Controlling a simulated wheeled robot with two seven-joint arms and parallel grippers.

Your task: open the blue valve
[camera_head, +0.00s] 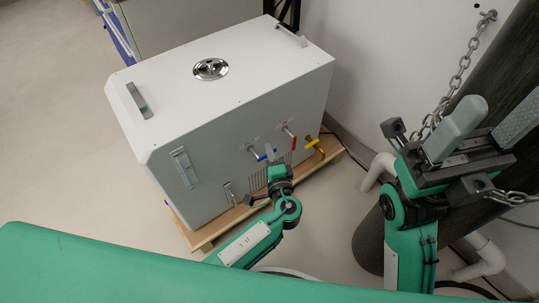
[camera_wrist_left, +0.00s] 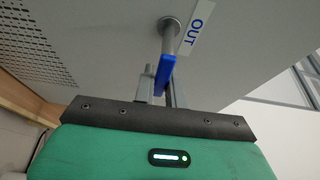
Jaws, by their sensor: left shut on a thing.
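The white distiller box (camera_head: 235,115) stands on a wooden base. The blue valve (camera_head: 261,158) sticks out of its front face. In the left wrist view, the blue handle (camera_wrist_left: 166,68) hangs from a grey metal pipe beside an "OUT" label. My left gripper (camera_head: 270,152) is at the blue valve, with its fingers shut on the blue handle. The fingers partly hide the handle in the head view. My right gripper (camera_head: 488,125) is raised at the right, well away from the box, with its fingers apart and nothing visible between them.
A dark cylinder (camera_head: 375,240) with a chain (camera_head: 455,85) and white pipes (camera_head: 378,170) stand at the right. Floor is clear at the left.

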